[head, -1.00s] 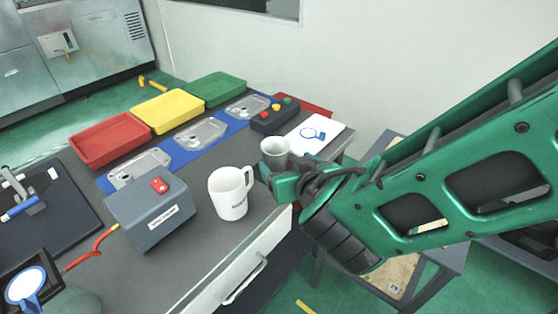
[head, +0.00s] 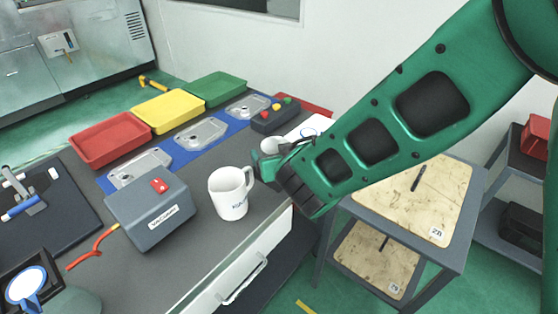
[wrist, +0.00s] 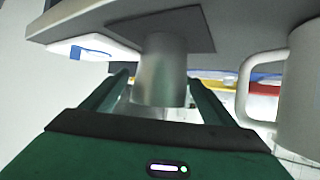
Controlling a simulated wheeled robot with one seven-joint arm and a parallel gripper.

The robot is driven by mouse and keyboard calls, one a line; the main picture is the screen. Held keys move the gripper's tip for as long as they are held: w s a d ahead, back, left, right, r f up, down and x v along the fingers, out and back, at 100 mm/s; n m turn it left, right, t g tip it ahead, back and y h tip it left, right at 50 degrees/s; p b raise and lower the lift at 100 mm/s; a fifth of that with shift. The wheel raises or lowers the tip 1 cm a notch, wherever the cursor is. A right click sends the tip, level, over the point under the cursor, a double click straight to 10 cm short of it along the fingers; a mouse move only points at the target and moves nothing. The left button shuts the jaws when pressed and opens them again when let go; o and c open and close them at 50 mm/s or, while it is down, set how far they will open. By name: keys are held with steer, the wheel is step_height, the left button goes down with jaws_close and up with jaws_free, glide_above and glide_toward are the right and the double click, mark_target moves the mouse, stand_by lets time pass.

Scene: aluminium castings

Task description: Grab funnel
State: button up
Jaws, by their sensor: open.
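The funnel (head: 271,147) looks like a small pale grey cup-shaped piece near the table's right edge. In the head view my gripper (head: 268,168) is low beside it and hides its lower part. In the wrist view the funnel (wrist: 160,72) is a smooth grey cylinder on a dark square patch, with the table toward the top of the picture. My gripper's green fingers (wrist: 157,84) are open, one on each side of the funnel. I cannot tell whether either finger touches it.
A white mug (head: 231,192) stands close to the left of my gripper in the head view and at right in the wrist view (wrist: 299,90). A grey vacuum box (head: 150,213), a button box (head: 270,122) and a white pad (head: 303,129) are nearby. A wooden-topped cart (head: 440,200) stands at right.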

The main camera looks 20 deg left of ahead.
steer(key=c, duration=1.1)
steer(key=shift+c, duration=0.4)
steer(key=shift+r, duration=0.1)
